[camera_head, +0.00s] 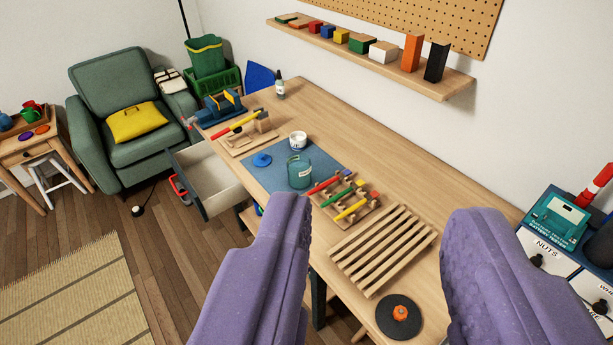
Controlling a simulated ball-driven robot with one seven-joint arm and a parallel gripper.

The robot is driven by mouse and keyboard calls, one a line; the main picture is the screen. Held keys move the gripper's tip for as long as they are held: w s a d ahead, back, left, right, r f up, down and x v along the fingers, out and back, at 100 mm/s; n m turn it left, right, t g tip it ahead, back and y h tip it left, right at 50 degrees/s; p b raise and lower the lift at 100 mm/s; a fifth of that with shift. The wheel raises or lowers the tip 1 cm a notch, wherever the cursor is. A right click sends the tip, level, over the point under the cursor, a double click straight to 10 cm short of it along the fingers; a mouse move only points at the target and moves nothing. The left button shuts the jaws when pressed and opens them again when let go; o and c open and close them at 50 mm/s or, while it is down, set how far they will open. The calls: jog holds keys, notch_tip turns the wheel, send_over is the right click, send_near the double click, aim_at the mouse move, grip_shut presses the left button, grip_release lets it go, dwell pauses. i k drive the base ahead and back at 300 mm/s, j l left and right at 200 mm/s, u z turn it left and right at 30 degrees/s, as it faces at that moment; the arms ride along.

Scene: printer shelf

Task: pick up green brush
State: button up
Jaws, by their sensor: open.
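The green brush (340,196) is small in the picture and seems to lie on a wooden rack (331,228) on the workbench, between a red-handled tool (324,185) and a yellow-handled one (350,210). Its bristle end is too small to make out. My gripper (382,212) shows as two wide-apart purple fingers in the foreground. It is open, with nothing between the fingers. It is above the bench and apart from the brush, which appears in the gap near the left finger.
A slatted wooden rack (383,248) and a black disc with an orange knob (398,315) lie nearer. A glass jar (299,171) stands beyond the brush on a blue mat (262,180). An open drawer (211,180) juts out left. A wall shelf (455,84) hangs above.

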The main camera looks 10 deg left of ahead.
aim_at(360, 183)
jog(key=i+j+z, duration=0.4)
jog(key=i, duration=0.45)
jog(key=i+j+z, duration=0.4)
jog(key=i+j, duration=0.4)
